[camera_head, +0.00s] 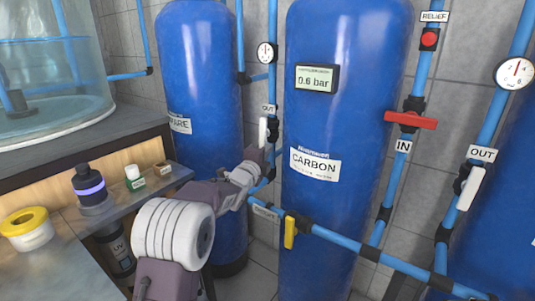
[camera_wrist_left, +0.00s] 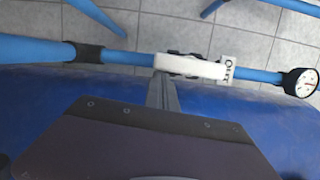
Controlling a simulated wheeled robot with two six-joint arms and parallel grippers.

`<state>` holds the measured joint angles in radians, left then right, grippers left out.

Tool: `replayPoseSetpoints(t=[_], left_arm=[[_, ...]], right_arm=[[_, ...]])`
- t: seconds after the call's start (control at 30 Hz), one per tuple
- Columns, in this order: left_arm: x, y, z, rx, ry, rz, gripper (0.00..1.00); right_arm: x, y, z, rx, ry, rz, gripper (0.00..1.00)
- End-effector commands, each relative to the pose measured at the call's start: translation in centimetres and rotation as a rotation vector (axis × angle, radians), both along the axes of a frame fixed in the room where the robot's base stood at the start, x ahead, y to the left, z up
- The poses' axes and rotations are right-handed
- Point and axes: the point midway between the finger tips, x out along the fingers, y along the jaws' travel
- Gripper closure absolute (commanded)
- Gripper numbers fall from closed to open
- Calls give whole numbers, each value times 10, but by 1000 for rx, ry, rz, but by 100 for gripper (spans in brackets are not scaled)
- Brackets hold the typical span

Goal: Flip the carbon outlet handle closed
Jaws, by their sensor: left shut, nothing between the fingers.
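The carbon outlet handle (camera_head: 263,131) is a white lever on the vertical blue pipe left of the CARBON tank (camera_head: 335,125), just below an OUT label (camera_head: 268,108). It lies roughly along its pipe. In the left wrist view the white handle (camera_wrist_left: 190,66) shows beside the OUT label (camera_wrist_left: 228,70). My left gripper (camera_head: 254,156) is shut and empty, just below the handle. In the wrist view its narrow fingers (camera_wrist_left: 162,90) reach up to the handle's near end; I cannot tell whether they touch. My right gripper is not in view.
A pressure gauge (camera_head: 266,52) sits above the handle. The SPARE tank (camera_head: 203,110) stands to the left. A yellow handle (camera_head: 290,232) and a red handle (camera_head: 410,120) are on other pipes. A shelf with bottles (camera_head: 90,183) is at left.

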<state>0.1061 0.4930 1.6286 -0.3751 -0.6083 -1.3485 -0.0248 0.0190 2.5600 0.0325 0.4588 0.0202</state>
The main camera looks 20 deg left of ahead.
Motion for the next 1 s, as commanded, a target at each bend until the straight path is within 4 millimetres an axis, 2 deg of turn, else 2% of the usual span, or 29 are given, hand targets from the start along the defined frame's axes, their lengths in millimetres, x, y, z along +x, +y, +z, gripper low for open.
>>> replayPoseSetpoints(t=[0.17, 0.37, 0.7, 1.0], left_arm=[[1, 3, -6, 51, -22, 2, 100], [3, 10, -13, 173, -65, 3, 100], [9, 25, -16, 475, -175, 4, 100], [14, 40, -12, 744, -271, 4, 100]], right_arm=[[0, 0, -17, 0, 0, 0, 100], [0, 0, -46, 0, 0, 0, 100], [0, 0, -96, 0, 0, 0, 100], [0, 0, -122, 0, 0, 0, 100]])
